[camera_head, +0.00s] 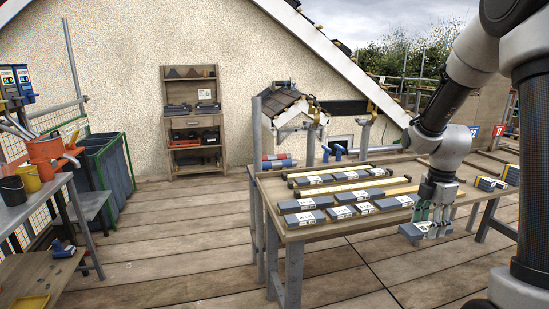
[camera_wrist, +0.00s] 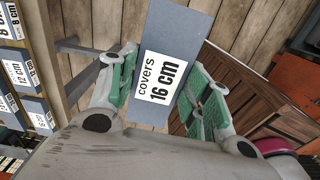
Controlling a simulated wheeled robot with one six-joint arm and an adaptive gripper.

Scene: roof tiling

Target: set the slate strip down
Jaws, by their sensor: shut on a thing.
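My gripper (camera_head: 434,212) is shut on a grey slate strip (camera_head: 411,231) with a white label. In the wrist view the strip (camera_wrist: 187,25) lies between the green finger pads, and its label reads "covers 16 cm". The strip is in the air by the front edge of the wooden work table (camera_head: 300,236). In the wrist view, floor planks show below it and the table is off to the left. Several other labelled slate strips (camera_head: 305,218) lie in rows on the table.
Yellow-marked blocks (camera_head: 487,184) sit to the right. A shelf unit (camera_head: 191,125) stands against the wall. A small model roof (camera_head: 287,105) is behind the table. Floor planks in front are clear.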

